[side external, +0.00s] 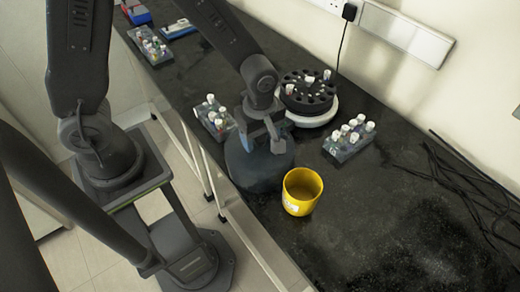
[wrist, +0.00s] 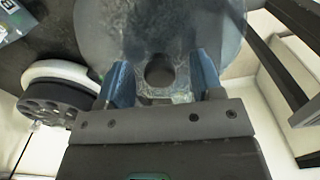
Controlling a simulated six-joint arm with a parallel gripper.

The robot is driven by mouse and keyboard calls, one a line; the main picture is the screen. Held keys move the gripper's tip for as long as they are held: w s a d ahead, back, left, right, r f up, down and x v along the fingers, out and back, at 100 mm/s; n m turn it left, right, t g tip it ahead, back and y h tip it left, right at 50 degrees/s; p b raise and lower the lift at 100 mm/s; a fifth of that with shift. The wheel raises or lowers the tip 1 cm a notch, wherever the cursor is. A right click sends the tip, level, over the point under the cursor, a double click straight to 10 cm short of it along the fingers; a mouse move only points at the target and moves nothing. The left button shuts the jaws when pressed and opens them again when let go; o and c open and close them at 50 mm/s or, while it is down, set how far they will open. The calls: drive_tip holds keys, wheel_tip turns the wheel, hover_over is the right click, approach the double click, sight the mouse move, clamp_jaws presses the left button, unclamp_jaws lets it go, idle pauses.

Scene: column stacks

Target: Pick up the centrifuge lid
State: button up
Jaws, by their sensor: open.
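The centrifuge lid (side external: 250,172) is a large, round, dark grey translucent cover lying on the black bench near its front edge. It fills the upper middle of the wrist view (wrist: 120,28). My gripper (side external: 276,138) is over the lid in the side view, with its fingers pointing down. In the wrist view my gripper (wrist: 162,78) is open, its two blue fingers on either side of a dark round feature at the lid's middle. I cannot tell whether the fingers touch the lid. The centrifuge (side external: 311,120) is behind it, white with a black rotor holding a few tubes.
A yellow cup (side external: 302,192) stands close to the lid's right. Tube racks stand left (side external: 214,116) and right (side external: 349,140) of the centrifuge. Black cables (side external: 470,185) lie at the far right. The bench at the lower right is clear.

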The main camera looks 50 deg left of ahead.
drive_tip(key=shift+f, duration=0.2)
clamp_jaws()
idle(0.5)
